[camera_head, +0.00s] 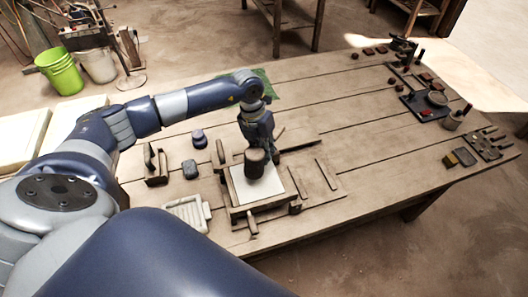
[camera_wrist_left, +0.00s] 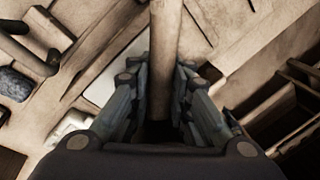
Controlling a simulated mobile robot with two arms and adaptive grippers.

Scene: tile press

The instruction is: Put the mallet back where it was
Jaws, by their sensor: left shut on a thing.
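My left gripper (camera_head: 257,138) is over the middle of the table and is shut on the mallet (camera_head: 255,164). The mallet's dark, barrel-like head shows just below the gripper, in front of the white sheet in the wooden press frame (camera_head: 235,212). I cannot tell whether the head touches the sheet. In the left wrist view the pale wooden handle (camera_wrist_left: 166,45) runs between the fingers of the gripper (camera_wrist_left: 163,95). My right gripper is not in view.
Left of the frame are a dark blue jar (camera_head: 199,139), a grey-blue block (camera_head: 190,169), a wooden tool (camera_head: 155,167) and a pale ribbed tray (camera_head: 187,214). A black tray (camera_head: 418,108) with small items lies at the right end. The table between is mostly clear.

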